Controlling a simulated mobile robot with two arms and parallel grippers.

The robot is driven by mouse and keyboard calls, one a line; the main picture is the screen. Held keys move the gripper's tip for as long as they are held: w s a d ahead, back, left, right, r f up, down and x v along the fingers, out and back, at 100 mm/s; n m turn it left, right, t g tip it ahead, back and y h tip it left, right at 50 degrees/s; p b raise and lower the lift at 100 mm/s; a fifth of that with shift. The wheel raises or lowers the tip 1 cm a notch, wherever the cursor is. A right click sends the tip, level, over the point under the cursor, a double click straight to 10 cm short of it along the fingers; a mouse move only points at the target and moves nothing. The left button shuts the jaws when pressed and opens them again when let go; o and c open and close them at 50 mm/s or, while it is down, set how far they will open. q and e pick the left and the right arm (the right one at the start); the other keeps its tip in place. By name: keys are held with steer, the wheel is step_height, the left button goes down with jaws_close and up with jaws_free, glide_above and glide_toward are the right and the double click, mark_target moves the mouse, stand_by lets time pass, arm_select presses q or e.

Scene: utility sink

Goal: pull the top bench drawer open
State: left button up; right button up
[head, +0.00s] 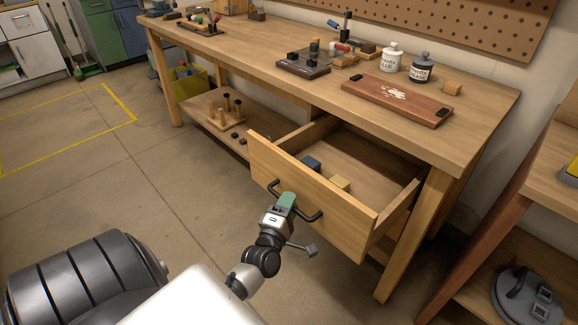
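The top bench drawer (318,195) is a light wooden drawer under the right part of the workbench. It stands pulled well out, and its inside shows. A dark bar handle (312,216) is fixed across its front. My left gripper (287,201) has green fingertips and is at the middle of the handle, seemingly shut on the bar; the fingertips hide that part of it. My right gripper is not in view.
A blue block (312,163) and a small wooden block (341,183) lie in the drawer. The wooden workbench (455,140) carries a reddish board (390,103), two jars and tools. A lower shelf (205,122) holds pegs. A wooden stand (510,215) is at the right. Floor at left is clear.

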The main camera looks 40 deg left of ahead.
arm_select(q)
steer(key=v, duration=1.1)
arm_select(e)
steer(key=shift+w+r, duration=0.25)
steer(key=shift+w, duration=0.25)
arm_select(q)
steer(key=shift+w, duration=0.1)
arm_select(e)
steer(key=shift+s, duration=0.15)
